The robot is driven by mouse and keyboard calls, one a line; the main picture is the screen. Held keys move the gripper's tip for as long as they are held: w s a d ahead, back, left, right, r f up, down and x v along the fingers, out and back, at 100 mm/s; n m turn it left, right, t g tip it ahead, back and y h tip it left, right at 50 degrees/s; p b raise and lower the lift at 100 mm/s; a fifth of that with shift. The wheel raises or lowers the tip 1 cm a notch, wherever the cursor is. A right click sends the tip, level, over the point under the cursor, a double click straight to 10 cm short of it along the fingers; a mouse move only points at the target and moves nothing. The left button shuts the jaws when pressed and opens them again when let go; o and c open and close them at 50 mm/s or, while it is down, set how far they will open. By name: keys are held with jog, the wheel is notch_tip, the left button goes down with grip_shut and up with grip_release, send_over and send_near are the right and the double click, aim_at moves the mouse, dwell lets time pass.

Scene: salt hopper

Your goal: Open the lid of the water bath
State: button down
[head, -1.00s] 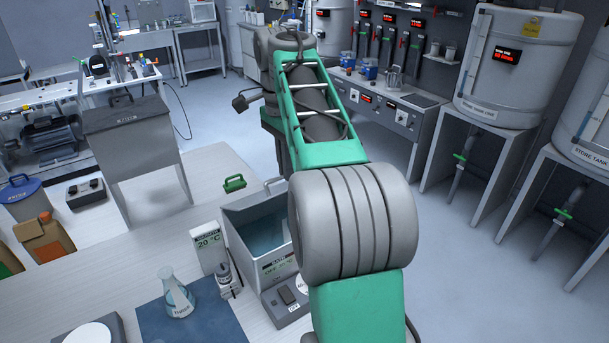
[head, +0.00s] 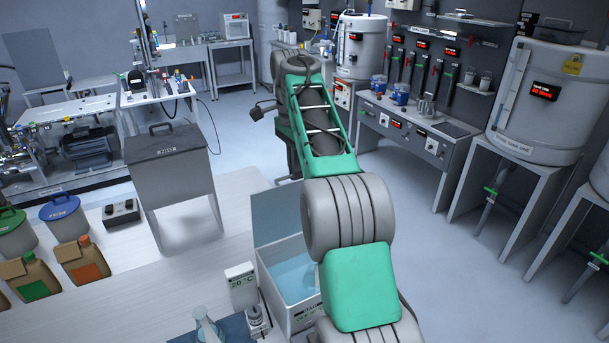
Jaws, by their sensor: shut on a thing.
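The water bath (head: 303,316) is a light grey box on the bench, left of my forearm. Its top is open and pale blue water shows inside. A flat grey panel, which looks like its lid (head: 272,214), stands raised at the bath's far side. My arm covers the right part of the bath and lid. My arm reaches away from the camera and bends down beyond the bath.
A white 20 °C display (head: 240,286) and a flask (head: 207,330) stand left of the bath. Brown bottles (head: 83,262) and lidded pots sit farther left. A grey box with a handle (head: 170,180) stands beyond. Tanks (head: 535,100) line the right; open floor lies between.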

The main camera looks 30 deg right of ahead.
jog(key=shift+w+f, duration=0.2)
jog(key=shift+w, duration=1.75)
jog(key=c, duration=1.7)
grip_release()
jog(key=shift+d, duration=0.15)
jog(key=shift+c, duration=0.2)
jog(key=shift+o, duration=1)
jog(key=shift+a, duration=0.2)
jog(key=shift+d, duration=0.1)
